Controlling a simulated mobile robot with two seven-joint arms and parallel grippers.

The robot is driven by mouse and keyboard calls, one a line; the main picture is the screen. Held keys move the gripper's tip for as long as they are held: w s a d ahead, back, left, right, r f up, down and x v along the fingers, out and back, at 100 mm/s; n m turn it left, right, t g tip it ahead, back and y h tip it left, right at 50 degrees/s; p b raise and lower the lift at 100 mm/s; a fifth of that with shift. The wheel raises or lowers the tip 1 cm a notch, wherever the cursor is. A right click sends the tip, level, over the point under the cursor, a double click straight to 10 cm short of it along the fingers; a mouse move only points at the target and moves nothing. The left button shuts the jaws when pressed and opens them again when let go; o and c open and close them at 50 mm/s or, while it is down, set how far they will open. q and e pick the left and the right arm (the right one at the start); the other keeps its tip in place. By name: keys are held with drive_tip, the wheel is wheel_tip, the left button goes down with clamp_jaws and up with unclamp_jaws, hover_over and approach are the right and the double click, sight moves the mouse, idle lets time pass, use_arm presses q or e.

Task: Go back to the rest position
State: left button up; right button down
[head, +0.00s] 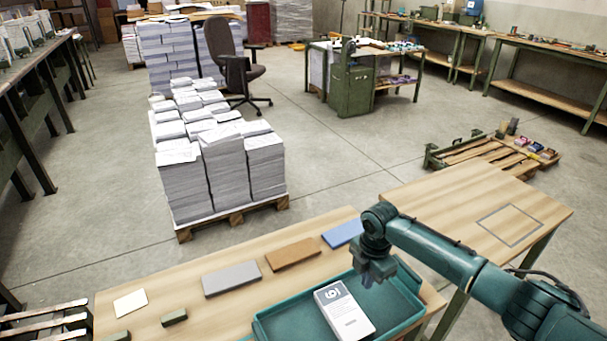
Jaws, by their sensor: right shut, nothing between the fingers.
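My right arm comes in from the lower right. My right gripper (376,275) is shut and empty, pointing down over the back part of the teal tray (408,302). A white booklet with a grey cover panel and a logo (343,309) lies in the tray, to the left of and nearer than the gripper; they look apart. My left gripper is not in view.
A second table with a marked rectangle (510,226) is clear. Paper stacks (213,165) stand behind.

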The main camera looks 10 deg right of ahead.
drive_tip(key=s+a+m+y, duration=0.1)
drive_tip(key=s+a+m, duration=0.1)
drive_tip(key=s+a, duration=0.2)
drive_tip(key=s+a+f+m, duration=0.1)
drive_tip(key=s+a+m, duration=0.1)
drive_tip(key=s+a, duration=0.2)
drive_tip(key=s+a+f+m+t+y, duration=0.1)
drive_tip(key=s+a+m, duration=0.1)
drive_tip(key=s+a, duration=0.2)
drive_tip(key=shift+s+a+f+y, duration=0.15)
drive_tip(key=shift+s+y, duration=0.15)
drive_tip(key=shift+s, duration=1.05)
drive_tip(key=s+d+r+m+t+h, duration=0.1)
drive_tip(key=s+d+r+m, duration=0.2)
drive_tip(key=s+d+m, duration=0.3)
drive_tip(key=s+d+r+m+t+h, duration=0.1)
drive_tip(key=s+d+r+m+t, duration=0.1)
drive_tip(key=s+d+r+m, duration=0.4)
drive_tip(key=w+a+f+t+y, duration=0.1)
drive_tip(key=w+a+f+t, duration=0.1)
drive_tip(key=f, duration=0.4)
drive_tip(key=w+a+f+m+t+y, duration=0.1)
drive_tip(key=w+a+f+t, duration=0.1)
drive_tip(key=a+f, duration=0.3)
drive_tip(key=shift+a+f+t, duration=0.15)
drive_tip(key=shift+f+t, duration=0.5)
drive_tip(key=shift+t, duration=0.25)
